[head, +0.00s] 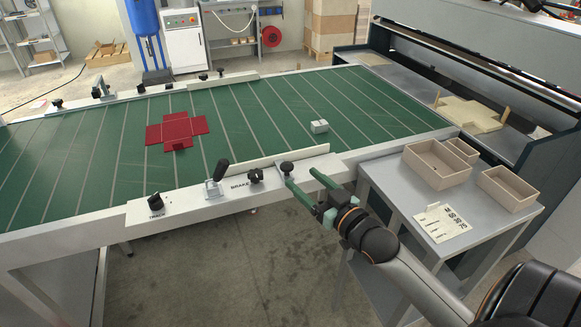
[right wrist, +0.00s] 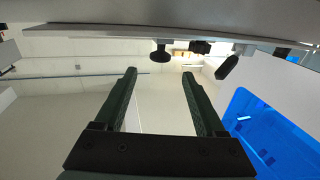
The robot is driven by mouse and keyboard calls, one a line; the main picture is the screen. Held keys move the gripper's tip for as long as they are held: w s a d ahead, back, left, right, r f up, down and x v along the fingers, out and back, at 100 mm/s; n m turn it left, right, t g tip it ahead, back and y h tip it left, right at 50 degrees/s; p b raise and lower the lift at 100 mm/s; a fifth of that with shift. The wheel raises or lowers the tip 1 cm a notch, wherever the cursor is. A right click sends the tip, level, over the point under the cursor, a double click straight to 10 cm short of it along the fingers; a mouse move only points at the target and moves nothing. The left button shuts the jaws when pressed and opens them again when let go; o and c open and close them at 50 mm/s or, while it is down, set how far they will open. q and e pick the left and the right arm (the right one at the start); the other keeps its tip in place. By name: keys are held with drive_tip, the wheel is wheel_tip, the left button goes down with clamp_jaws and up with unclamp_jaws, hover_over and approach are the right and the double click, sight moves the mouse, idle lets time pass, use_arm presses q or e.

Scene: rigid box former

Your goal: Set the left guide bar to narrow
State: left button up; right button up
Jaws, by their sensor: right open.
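One pale guide bar (head: 262,163) runs along the near edge of the green belt (head: 250,120), and another guide bar (head: 222,82) runs along the far edge. I cannot tell from markings which is called left. In the right wrist view, a dark round knob (right wrist: 160,53) is beyond and roughly between the spread fingertips (right wrist: 159,76). My left gripper is out of view.
A brake lever (head: 216,175), a black knob (head: 255,175) and a track knob (head: 155,201) stand on the near rail. A side table (head: 385,188) holds several trays and a card.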

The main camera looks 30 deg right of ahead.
sight(291, 168)
drive_tip(key=shift+w, duration=3.1)
clamp_jaws()
